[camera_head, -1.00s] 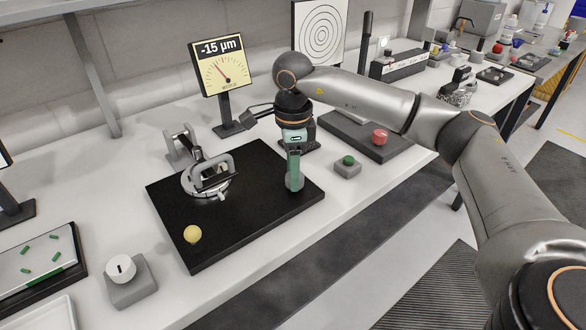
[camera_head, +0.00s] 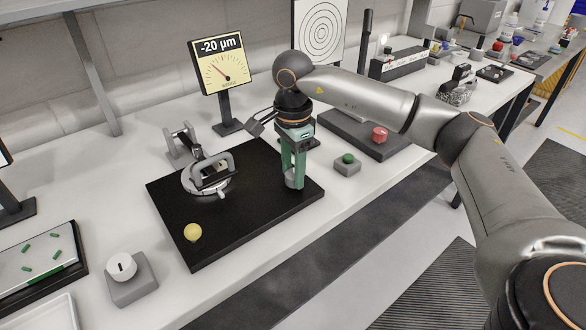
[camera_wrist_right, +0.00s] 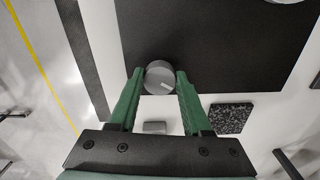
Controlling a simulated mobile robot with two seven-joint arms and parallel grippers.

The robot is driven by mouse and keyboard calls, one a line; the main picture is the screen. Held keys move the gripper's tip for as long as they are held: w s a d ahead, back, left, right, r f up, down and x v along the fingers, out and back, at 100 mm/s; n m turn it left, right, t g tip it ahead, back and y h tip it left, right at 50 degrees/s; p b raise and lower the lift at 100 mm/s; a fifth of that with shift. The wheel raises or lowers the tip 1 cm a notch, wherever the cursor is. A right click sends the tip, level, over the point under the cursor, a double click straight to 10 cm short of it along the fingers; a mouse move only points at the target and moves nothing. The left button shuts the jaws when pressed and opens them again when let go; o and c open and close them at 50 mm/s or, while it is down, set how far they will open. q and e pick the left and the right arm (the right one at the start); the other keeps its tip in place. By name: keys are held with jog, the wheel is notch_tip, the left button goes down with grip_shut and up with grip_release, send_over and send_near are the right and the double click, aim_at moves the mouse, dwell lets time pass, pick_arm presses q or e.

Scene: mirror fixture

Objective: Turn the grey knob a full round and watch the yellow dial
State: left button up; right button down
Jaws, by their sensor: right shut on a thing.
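The grey knob (camera_wrist_right: 159,75) is a short round cylinder with a pale line mark on its top, on the black plate (camera_head: 262,160). In the head view its lower part (camera_head: 293,184) shows under my right gripper. My right gripper (camera_head: 294,176) points straight down with its green fingers on either side of the knob, shut on it; the fingers also show in the right wrist view (camera_wrist_right: 158,82). The yellow dial (camera_head: 222,68) stands on a dark post behind the plate and reads -20 µm, its needle pointing up and left. My left gripper is not in view.
A round grey mirror fixture (camera_head: 206,181) with handles and a yellow ball (camera_head: 193,232) are on the plate, left of my gripper. A green button box (camera_head: 347,164) and a red button (camera_head: 380,135) stand to the right. A white knob block (camera_head: 131,282) is at front left.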

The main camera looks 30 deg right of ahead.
aim_at(293, 174)
jog(key=shift+c, duration=1.7)
grip_release()
jog(key=shift+r, duration=0.15)
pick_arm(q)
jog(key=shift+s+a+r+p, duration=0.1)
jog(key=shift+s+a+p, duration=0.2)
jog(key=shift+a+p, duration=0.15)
pick_arm(e)
notch_tip(293, 174, up, 12)
jog(key=shift+r, duration=0.15)
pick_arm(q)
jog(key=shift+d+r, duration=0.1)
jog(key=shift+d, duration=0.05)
